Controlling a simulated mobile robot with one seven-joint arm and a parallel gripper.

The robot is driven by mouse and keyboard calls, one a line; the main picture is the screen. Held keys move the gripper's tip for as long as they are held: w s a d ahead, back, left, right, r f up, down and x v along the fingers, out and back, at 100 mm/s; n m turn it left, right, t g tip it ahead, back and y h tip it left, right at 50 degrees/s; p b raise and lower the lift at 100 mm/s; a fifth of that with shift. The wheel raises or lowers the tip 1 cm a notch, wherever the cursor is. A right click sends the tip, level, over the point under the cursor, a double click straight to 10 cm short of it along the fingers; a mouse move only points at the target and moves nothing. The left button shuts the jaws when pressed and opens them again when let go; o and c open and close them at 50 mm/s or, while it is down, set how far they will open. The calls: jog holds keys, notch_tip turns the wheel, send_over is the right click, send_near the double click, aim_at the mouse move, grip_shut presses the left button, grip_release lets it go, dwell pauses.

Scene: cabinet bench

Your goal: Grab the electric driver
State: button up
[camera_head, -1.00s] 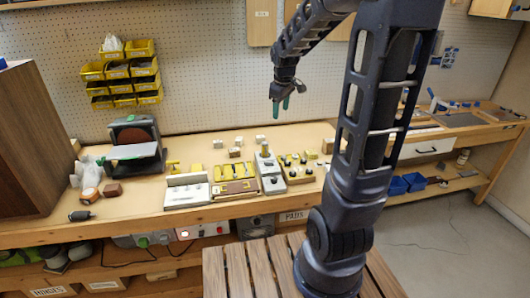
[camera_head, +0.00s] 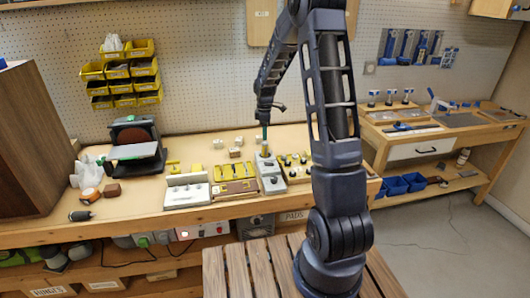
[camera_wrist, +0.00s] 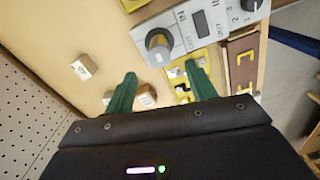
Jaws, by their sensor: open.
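An upright round piece with a grey top and a yellowish side, which looks like the electric driver (camera_wrist: 158,46), stands at one end of a grey panel (camera_wrist: 203,28) in the wrist view. In the head view it is a small tan upright shape (camera_head: 264,150) on the panel. My gripper (camera_wrist: 160,69) has its two green fingers spread apart with nothing between them. The round piece lies just beyond the fingertips, apart from them. In the head view my gripper (camera_head: 264,131) points down above it.
Small labelled wooden blocks (camera_wrist: 82,67) lie beside it. Yellow-fitted trays (camera_head: 236,188) and a white-grey block (camera_head: 187,190) stand to the left on the bench. A sander (camera_head: 136,147) is further left. A dark cylindrical tool (camera_head: 80,215) lies at the front left edge.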

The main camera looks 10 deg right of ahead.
aim_at(265, 149)
notch_tip(265, 149, down, 11)
jog(key=shift+d+r, duration=0.15)
dwell(0.5)
jog(key=shift+c, duration=0.5)
grip_shut()
